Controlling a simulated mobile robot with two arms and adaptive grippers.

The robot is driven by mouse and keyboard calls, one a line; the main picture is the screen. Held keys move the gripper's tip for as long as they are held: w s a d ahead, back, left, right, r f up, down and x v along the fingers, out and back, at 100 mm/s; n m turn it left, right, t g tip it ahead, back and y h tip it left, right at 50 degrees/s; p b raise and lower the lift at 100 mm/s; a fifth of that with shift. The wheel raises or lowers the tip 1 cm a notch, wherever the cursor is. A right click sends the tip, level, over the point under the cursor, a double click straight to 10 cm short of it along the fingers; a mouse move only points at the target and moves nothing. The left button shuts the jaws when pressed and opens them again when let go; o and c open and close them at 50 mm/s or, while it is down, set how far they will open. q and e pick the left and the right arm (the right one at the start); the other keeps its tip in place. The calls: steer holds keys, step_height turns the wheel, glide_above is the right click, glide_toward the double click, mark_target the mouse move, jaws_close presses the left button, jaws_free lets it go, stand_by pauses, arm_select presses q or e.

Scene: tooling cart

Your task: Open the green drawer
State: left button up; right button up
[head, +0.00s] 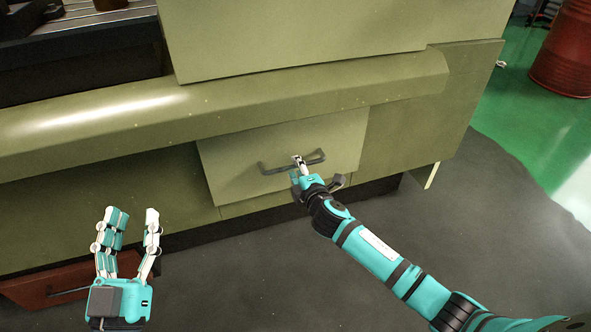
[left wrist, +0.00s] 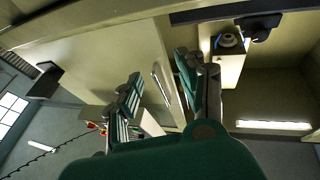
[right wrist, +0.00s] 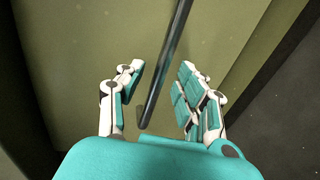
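The green drawer (head: 240,150) is an olive-green front panel in the machine body, in the middle of the head view. Its dark bar handle (head: 276,168) runs across the panel. My right gripper (head: 299,165) is at the handle. In the right wrist view the handle (right wrist: 165,65) passes between the parted fingers of my right gripper (right wrist: 161,75), with visible space on both sides. I cannot see a clear gap around the drawer front. My left gripper (head: 130,215) is open and empty, low at the left, away from the drawer.
A green ledge (head: 230,118) juts out above the drawer. A red-brown drawer or box (head: 70,283) with a dark handle is low at the left, behind my left gripper. A red barrel (head: 565,50) stands at the far right. The grey floor (head: 480,220) at the right is clear.

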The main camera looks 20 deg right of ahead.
arm_select(q)
steer(key=shift+s+r+t+h, duration=0.15)
steer(key=shift+s+r+t, duration=0.15)
steer(key=shift+r+t, duration=0.3)
steer(key=shift+s+r+t+h, duration=0.15)
steer(key=shift+s+r+t, duration=0.2)
steer(key=shift+r, duration=0.3)
arm_select(e)
steer(key=shift+x, duration=0.95)
steer(key=shift+c, duration=0.4)
arm_select(q)
steer(key=shift+w, duration=0.1)
arm_select(e)
jaws_close()
